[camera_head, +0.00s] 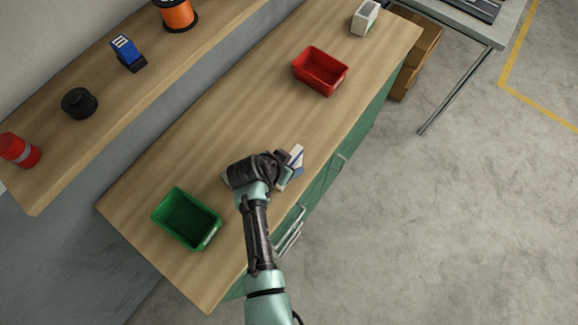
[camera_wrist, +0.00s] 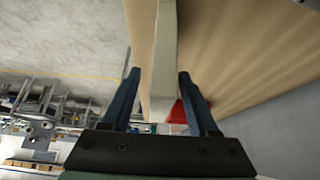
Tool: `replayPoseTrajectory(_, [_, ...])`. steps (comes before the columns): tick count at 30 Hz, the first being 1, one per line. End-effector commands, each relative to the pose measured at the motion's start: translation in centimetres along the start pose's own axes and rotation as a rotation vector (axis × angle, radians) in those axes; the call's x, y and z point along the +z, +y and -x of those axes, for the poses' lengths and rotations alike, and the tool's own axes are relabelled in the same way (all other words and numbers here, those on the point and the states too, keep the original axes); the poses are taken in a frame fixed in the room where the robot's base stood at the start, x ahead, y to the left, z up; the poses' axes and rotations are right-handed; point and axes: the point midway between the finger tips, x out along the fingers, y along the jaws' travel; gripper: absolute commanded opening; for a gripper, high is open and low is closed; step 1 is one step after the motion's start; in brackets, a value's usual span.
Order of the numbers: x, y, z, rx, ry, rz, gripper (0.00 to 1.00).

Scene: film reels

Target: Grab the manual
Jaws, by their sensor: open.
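The manual appears to be the pale, thin, upright object (camera_wrist: 163,50) seen edge-on in the wrist view. It stands between the two blue fingers of my gripper (camera_wrist: 159,77), with a gap visible on each side, so the gripper is open around it. In the head view, a white and blue piece (camera_head: 297,155) shows just beyond my gripper (camera_head: 287,168) near the workbench's front edge. I take it to be part of the manual; the wrist hides most of it.
The wooden workbench (camera_head: 215,130) has a green bin (camera_head: 208,240) at left, a red bin (camera_head: 322,88) further back and a white box (camera_head: 364,18) at the far end. A shelf (camera_head: 140,95) holds a spool, a blue item and cans. Bench between the bins is mostly clear.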

Motion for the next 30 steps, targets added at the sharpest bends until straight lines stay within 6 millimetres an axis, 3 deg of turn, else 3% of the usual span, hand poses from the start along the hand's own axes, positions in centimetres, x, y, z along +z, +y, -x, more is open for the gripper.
replayPoseTrajectory(1, [-0.01, -0.01, 0.01, 0.000, 0.000, 0.000, 0.58])
replayPoseTrajectory(11, [-0.01, -0.02, 0.04, 0.000, 0.000, 0.000, 0.00])
replayPoseTrajectory(30, [-0.56, -0.10, 0.73, -0.002, 0.003, -0.001, 0.00])
